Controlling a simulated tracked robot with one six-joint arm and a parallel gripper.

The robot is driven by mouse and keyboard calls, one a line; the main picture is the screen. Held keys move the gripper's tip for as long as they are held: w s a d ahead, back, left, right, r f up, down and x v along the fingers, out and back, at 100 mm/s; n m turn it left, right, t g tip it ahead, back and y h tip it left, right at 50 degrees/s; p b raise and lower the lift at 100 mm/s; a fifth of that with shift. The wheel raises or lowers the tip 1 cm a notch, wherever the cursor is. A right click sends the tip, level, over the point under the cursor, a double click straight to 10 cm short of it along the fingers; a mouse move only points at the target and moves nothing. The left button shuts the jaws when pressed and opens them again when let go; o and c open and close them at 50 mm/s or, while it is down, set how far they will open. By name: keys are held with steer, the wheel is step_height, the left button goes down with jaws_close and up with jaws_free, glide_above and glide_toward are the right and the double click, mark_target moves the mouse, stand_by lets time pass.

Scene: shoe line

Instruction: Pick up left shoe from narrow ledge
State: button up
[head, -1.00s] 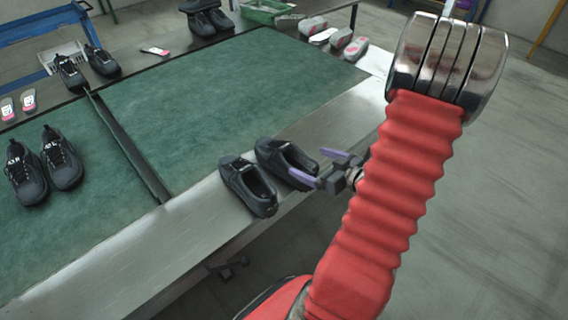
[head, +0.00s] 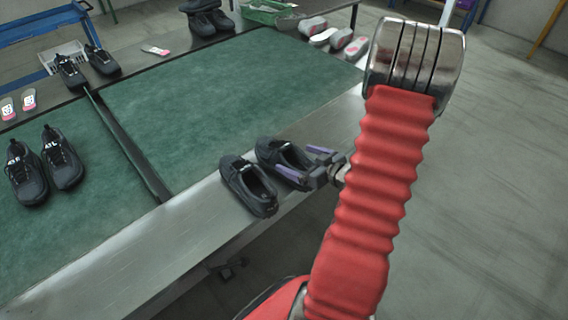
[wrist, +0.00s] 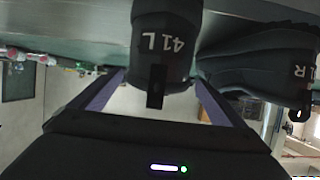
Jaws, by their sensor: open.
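The left shoe (head: 270,150) is dark and stands on the narrow metal ledge (head: 160,238) along the table's front edge. In the wrist view its heel (wrist: 163,30) is marked 41L. My gripper (head: 297,160) is open, its purple fingers at the shoe's heel end. In the wrist view the heel lies between the two fingers (wrist: 158,78), with a gap visible on each side. The matching right shoe (head: 248,187) stands close beside it, and its heel shows right of the fingers in the wrist view (wrist: 255,60). The left shoe's near side is partly hidden by my gripper.
A green mat (head: 200,100) covers the table behind the ledge, mostly clear, with a dark divider strip (head: 128,147). Another shoe pair (head: 62,163) stands at left. More shoes, soles (head: 342,38) and a green crate (head: 265,12) are at the back. Open floor lies right.

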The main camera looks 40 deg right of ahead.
steer(key=shift+x, duration=0.9)
steer(key=c, duration=1.9)
steer(key=shift+r, duration=0.2)
steer(key=shift+r, duration=4.85)
